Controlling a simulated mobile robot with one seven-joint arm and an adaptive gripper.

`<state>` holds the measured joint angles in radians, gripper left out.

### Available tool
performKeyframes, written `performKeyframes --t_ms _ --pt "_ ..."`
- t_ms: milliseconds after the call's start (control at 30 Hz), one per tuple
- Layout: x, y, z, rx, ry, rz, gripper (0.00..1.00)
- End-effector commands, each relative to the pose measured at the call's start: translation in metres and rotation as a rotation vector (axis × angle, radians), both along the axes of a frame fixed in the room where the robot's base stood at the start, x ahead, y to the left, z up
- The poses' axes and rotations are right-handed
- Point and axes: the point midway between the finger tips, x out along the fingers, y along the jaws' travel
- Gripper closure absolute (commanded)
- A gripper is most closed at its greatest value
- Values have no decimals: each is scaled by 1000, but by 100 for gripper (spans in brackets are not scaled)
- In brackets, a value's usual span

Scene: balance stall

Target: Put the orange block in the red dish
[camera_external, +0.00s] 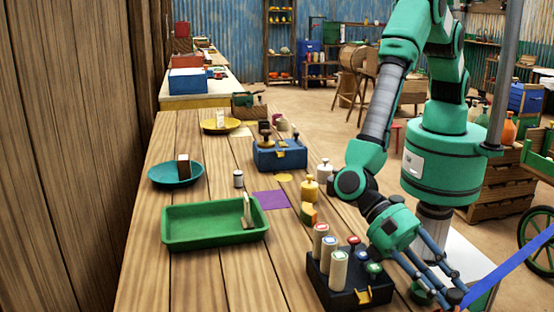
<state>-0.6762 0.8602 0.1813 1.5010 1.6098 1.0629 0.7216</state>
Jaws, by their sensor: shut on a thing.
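My gripper (452,298) is low at the right, beside the dark box of cylinders at the table's right edge. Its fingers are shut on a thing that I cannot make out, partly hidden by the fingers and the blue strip. A small orange block (308,213) with a yellowish top stands on the table behind that box, apart from my gripper. I see no red dish. The dishes in view are a teal dish (160,177) with a brown-and-white block in it and a yellow dish (207,127) with a pale block in it.
A dark box (340,298) holds several capped cylinders near my gripper. A green tray (190,240) with a pale upright piece lies left of centre. A blue box (270,158), purple sheet (271,200) and yellow weight (309,190) lie farther back. The front left planks are clear.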

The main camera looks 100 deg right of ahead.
Motion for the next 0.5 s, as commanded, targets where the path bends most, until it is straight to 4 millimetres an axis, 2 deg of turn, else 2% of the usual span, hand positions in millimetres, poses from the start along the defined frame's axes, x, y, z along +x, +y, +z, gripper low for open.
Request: performKeyframes --t_ms 33,100,133,500 --pt "0 0 -1 0 0 0 69" --pt "0 0 -1 0 0 0 55" --pt "0 0 -1 0 0 0 54" --pt "0 0 2 0 0 0 54"
